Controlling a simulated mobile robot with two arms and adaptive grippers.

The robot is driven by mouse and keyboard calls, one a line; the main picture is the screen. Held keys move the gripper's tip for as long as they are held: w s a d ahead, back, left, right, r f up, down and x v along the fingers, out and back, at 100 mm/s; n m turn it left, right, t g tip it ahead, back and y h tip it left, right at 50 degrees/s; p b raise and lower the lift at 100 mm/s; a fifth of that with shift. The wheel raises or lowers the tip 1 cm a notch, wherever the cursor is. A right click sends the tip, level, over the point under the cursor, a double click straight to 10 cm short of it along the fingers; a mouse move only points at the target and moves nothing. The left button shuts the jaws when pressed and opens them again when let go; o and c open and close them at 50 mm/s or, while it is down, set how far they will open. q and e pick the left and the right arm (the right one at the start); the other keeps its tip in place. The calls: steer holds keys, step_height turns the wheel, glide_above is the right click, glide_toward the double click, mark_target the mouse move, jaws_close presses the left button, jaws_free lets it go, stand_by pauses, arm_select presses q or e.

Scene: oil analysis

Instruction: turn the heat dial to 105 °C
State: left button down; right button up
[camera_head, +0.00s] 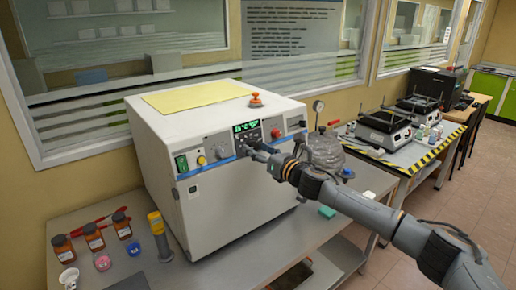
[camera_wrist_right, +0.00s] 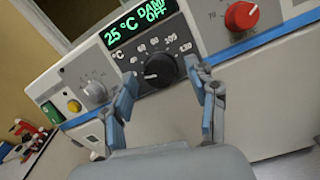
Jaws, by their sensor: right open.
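The heat dial (camera_wrist_right: 160,71) is a black round knob on the machine's front panel, with a printed temperature scale around its upper side. A pale pointer mark on it faces left, below the scale's low end. The green display (camera_wrist_right: 138,24) above it reads 25 °C, with further text that looks like "DAMP OFF"; the display also shows in the head view (camera_head: 246,126). My right gripper (camera_wrist_right: 160,69) is open, with its fingertips either side of the dial in the picture; contact cannot be told. In the head view my right gripper (camera_head: 252,147) hides the dial. My left gripper is out of view.
A red knob (camera_wrist_right: 242,15) sits right of the dial, a grey knob (camera_wrist_right: 94,93) left. The white machine (camera_head: 220,215) carries a yellow sheet (camera_head: 195,96) on top.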

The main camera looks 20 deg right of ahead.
steer(key=shift+w, duration=0.1)
steer(key=shift+c, duration=0.4)
steer(key=c, duration=1.1)
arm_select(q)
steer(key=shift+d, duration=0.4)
